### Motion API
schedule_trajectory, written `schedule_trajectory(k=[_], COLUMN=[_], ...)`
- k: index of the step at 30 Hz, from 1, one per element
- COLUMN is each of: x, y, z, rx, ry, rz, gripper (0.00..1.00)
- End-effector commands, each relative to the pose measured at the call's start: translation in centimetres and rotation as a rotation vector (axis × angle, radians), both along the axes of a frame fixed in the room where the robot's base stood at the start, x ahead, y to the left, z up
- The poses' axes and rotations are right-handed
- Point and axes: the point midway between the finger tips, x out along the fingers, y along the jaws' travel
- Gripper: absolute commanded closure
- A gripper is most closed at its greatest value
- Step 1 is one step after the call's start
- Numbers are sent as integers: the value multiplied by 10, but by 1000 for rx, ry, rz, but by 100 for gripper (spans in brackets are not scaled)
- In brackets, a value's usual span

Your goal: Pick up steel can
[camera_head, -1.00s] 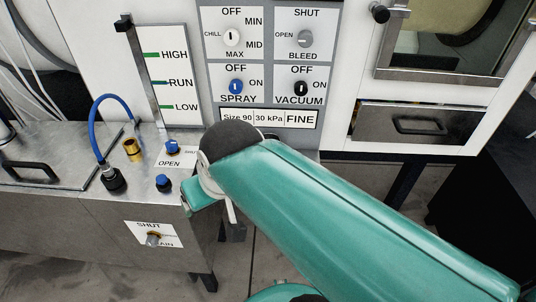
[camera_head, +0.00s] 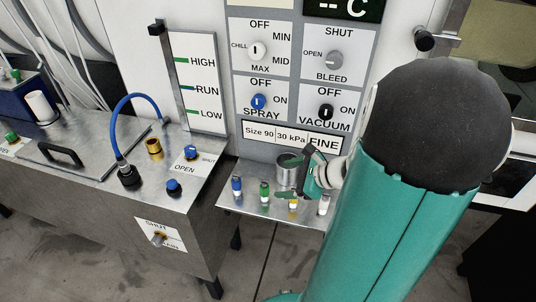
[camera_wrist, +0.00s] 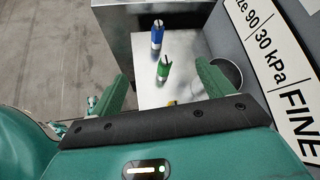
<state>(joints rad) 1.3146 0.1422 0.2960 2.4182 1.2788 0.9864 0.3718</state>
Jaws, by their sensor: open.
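The steel can (camera_head: 286,174) is a grey open-topped cylinder standing upright on a small metal shelf under the control panel. My gripper (camera_head: 298,174) is just right of it in the head view and hides part of its right side. In the wrist view the can (camera_wrist: 229,73) lies outside my right finger, which partly covers it. The open fingers of my gripper (camera_wrist: 162,80) have a gap between them, with the shelf and a green-capped bottle beyond. Nothing is held. Whether a finger touches the can I cannot tell.
The shelf (camera_head: 255,203) also bears a blue bottle (camera_head: 237,187), a green bottle (camera_head: 264,192), a yellow-topped one (camera_head: 293,201) and a white one (camera_head: 324,204) near my gripper. The control panel (camera_head: 247,105) rises behind. A metal bench (camera_head: 190,205) stands left.

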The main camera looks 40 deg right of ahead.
Motion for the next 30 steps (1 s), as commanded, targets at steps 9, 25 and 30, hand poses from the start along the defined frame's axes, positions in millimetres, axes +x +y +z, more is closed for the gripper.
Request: schedule_trajectory(k=[9,25,30], x=[-37,31,42], y=[-95,-101,-101], z=[-25,-55,-60], rx=[322,347,344], ry=[-110,-122,-121], rz=[-483,-512,-514], gripper=[20,20,20])
